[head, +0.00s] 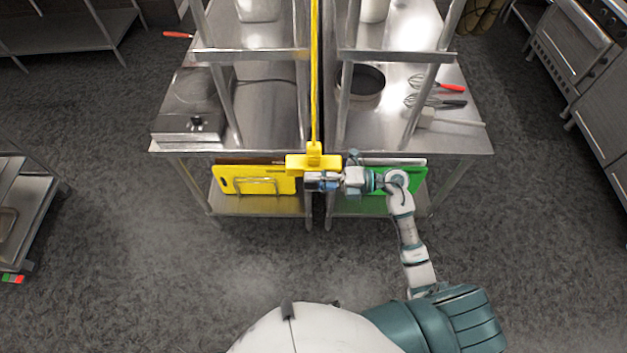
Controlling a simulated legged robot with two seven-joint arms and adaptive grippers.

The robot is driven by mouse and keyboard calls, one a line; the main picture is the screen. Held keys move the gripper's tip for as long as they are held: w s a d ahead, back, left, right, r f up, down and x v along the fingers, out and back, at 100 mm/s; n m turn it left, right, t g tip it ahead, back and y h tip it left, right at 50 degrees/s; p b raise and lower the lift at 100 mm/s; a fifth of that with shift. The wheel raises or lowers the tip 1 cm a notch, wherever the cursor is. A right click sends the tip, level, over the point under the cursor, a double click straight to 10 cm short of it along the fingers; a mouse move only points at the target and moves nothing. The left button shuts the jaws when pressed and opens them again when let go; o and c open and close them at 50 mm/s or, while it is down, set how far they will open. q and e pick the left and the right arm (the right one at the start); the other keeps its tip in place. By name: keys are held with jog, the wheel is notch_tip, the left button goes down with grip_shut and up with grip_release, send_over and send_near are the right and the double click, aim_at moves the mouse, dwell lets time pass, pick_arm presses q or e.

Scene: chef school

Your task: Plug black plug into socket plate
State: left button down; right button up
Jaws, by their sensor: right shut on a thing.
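A yellow socket plate (298,163) hangs on a thick yellow cable at the front edge of the steel tables, near the middle of the head view. My right arm reaches up from the lower right. Its gripper (318,181) points left, just below and in front of the plate's lower edge. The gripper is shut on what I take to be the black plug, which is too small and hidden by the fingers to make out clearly. I cannot tell whether it touches the plate. My left gripper is not in view.
Two steel tables (262,120) stand side by side with a narrow gap. Yellow (235,181) and green (412,180) boards stand on the lower shelves. A pan (364,82) and whisks (430,101) lie on the right table. The floor in front is clear.

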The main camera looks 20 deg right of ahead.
jog(key=shift+s, duration=0.25)
jog(key=shift+s, duration=0.2)
jog(key=shift+s+a+p, duration=0.1)
jog(key=shift+s+p, duration=0.25)
jog(key=shift+s+a, duration=0.15)
jog(key=shift+d, duration=0.4)
jog(key=shift+p, duration=0.4)
dwell(0.6)
